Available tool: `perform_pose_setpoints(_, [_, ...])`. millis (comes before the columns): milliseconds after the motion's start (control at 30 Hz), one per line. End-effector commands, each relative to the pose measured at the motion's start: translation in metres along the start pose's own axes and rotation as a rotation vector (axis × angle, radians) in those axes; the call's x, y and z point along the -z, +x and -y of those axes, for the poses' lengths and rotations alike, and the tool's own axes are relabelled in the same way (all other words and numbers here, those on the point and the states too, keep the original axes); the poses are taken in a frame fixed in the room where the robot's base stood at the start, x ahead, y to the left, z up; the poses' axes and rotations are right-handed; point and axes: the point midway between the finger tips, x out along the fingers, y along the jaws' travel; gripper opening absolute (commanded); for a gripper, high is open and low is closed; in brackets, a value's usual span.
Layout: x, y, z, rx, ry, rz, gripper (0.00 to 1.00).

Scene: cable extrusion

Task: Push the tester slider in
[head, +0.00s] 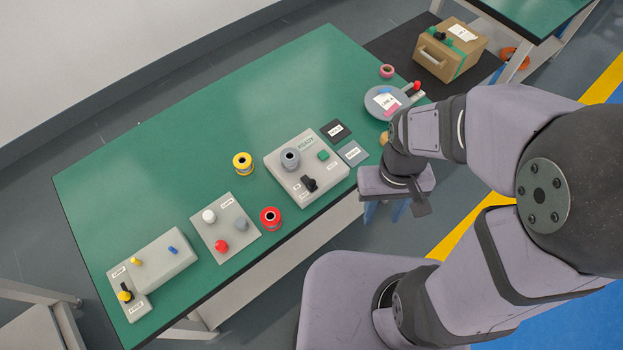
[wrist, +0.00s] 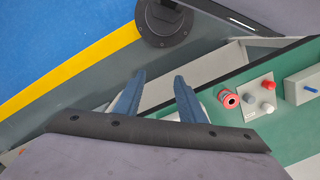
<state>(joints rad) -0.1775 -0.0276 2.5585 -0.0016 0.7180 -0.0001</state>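I cannot tell for sure which part is the tester slider; the labels are too small to read. A grey box (head: 160,262) with a yellow peg (head: 137,262) and a blue peg (head: 172,249) lies at the table's lower left, beside a small panel with a yellow-and-black knob (head: 125,294). The box partly shows in the wrist view (wrist: 306,84). My gripper (head: 385,210) hangs off the table's front edge at the right, far from the box. Its blue fingers (wrist: 160,80) are apart with nothing between them.
On the green table (head: 220,110) are a plate with white, red and grey knobs (head: 225,227), a red spool (head: 270,217), a yellow spool (head: 242,162), and a control box (head: 305,170). A grey disc (head: 384,100) sits at the far right. The table's upper left is clear.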

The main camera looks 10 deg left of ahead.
Motion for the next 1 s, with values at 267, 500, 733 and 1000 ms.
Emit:
perform_pose_setpoints(267, [0.034,0.062,0.069,-0.049,-0.289,0.125,0.36])
perform_pose_setpoints(500, [0.119,0.067,0.118,-0.040,-0.375,0.012,0.36])
perform_pose_setpoints(733, [0.166,0.042,0.136,-0.020,-0.397,-0.106,0.36])
perform_pose_setpoints(1000, [0.165,0.049,0.135,-0.021,-0.409,-0.105,0.36])
